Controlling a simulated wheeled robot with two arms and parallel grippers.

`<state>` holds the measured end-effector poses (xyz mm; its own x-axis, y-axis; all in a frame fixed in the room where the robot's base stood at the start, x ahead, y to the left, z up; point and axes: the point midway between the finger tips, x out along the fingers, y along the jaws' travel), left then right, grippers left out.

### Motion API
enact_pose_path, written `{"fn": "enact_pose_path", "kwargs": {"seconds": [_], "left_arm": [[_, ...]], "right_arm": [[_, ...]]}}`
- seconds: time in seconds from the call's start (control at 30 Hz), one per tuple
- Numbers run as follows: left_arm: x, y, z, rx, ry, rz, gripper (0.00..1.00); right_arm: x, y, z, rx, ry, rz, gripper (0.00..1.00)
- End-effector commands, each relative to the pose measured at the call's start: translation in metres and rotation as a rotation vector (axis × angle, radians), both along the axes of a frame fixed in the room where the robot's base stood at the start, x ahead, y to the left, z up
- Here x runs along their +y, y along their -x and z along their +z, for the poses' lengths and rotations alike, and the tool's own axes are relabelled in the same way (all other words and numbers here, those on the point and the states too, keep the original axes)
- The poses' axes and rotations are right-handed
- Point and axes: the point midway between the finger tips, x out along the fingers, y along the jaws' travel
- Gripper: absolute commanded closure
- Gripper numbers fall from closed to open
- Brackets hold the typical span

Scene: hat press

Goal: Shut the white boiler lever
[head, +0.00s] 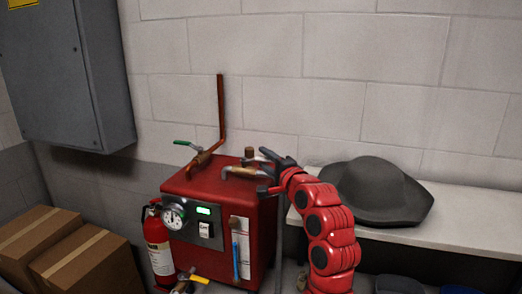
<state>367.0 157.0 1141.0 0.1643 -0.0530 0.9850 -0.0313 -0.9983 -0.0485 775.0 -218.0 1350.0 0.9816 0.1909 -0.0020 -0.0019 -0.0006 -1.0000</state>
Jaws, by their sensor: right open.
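The red boiler (218,195) stands against the wall, with several valves and pipes on it. A pale, whitish-tan valve piece (240,171) sits on its top at the right. I cannot tell for sure whether this is the white lever or the fitting under it. My right gripper (264,172) is at the boiler's top right corner, just right of that piece. Its dark fingers are spread apart, one above the other, and point left. Whether they touch the valve is unclear. My left gripper is not in view.
A green-handled valve (187,144) and a copper pipe (221,105) rise from the boiler's top. A yellow handle (193,278) is low in front, near a fire extinguisher (158,248). A grey hat (372,192) lies on the shelf (470,215) to the right.

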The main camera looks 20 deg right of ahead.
Motion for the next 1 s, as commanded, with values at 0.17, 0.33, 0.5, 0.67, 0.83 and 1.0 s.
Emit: {"fn": "enact_pose_path", "kwargs": {"seconds": [0.17,0.33,0.5,0.67,0.83,1.0], "left_arm": [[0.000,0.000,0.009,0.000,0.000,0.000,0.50],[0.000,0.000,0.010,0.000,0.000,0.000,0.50],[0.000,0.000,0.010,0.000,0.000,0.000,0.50],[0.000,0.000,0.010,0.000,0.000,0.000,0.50],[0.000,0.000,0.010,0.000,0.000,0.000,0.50],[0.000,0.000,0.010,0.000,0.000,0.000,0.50]], "right_arm": [[0.005,-0.020,0.002,0.001,0.001,0.002,0.57],[0.005,-0.027,0.002,-0.004,0.001,-0.001,0.57],[0.005,-0.028,0.001,-0.004,0.000,-0.001,0.57],[0.006,-0.028,0.001,-0.003,0.000,0.000,0.70],[0.005,-0.028,0.001,-0.003,0.000,0.000,1.00],[0.006,-0.028,0.001,-0.002,0.001,0.000,1.00]]}}
